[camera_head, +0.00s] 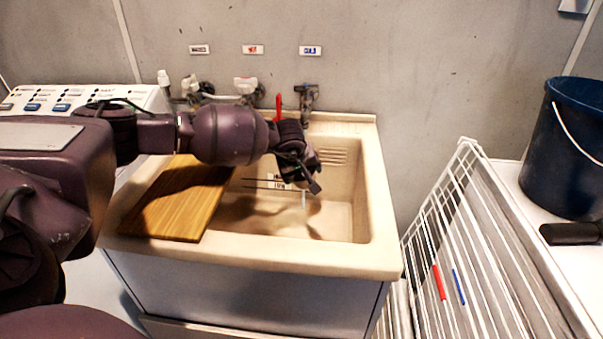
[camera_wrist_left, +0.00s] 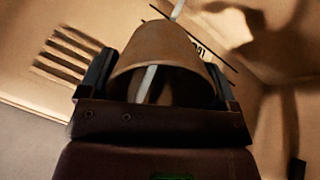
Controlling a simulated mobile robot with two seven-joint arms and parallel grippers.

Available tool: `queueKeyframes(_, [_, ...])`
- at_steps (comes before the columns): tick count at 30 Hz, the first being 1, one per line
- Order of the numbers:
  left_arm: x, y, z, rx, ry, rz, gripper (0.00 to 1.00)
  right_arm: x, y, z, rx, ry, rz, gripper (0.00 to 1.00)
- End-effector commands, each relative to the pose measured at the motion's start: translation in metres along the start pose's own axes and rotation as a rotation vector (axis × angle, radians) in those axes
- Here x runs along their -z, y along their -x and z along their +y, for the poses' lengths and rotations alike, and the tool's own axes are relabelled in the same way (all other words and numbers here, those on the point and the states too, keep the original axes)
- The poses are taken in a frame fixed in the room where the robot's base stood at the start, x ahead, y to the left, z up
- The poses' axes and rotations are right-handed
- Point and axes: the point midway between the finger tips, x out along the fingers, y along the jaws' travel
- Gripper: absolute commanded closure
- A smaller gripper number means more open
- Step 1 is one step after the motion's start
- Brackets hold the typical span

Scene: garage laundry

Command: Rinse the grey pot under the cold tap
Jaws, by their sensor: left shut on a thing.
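My left gripper (camera_head: 302,172) reaches over the sink (camera_head: 386,225) from the left, below the tap with the blue label. In the left wrist view its two fingers are shut on the pot (camera_wrist_left: 152,58), one on each side. The pot looks brownish in this light and its round opening faces the wrist camera. A thin pale stream of water (camera_wrist_left: 177,12) crosses the pot's opening. In the head view the gripper largely hides the pot, and a short pale stream (camera_head: 304,199) shows below it. The cold tap (camera_head: 307,98) is on the wall. My right gripper is out of view.
A wooden board (camera_head: 178,205) lies across the sink's left side. Other taps (camera_head: 245,88) sit left of the cold one, with a red lever (camera_head: 279,107) between. A white drying rack (camera_head: 440,245) stands right of the sink. A dark blue bucket (camera_head: 565,150) is at far right.

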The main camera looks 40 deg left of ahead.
Motion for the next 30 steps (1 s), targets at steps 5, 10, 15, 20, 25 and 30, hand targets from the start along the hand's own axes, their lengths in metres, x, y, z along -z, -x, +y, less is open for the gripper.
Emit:
queueKeyframes(5, [0.0004,0.0006,0.0002,-0.001,0.0,0.001,0.39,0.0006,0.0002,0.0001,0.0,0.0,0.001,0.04])
queueKeyframes(10, [0.0001,0.0005,0.0002,-0.001,0.0,0.0,0.39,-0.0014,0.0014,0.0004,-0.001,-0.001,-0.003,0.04])
queueKeyframes(15, [-0.0012,0.0004,0.0018,-0.001,0.0,0.0,0.39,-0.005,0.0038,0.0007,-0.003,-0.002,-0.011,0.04])
queueKeyframes(20, [-0.0041,0.0004,0.0056,-0.001,0.0,-0.001,0.39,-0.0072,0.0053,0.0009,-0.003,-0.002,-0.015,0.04])
queueKeyframes(25, [-0.0069,0.0004,0.0095,-0.001,0.0,-0.001,0.39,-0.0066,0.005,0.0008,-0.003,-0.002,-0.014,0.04])
queueKeyframes(30, [-0.0072,0.0003,0.01,-0.001,0.0,0.0,0.39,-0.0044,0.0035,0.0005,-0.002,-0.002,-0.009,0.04])
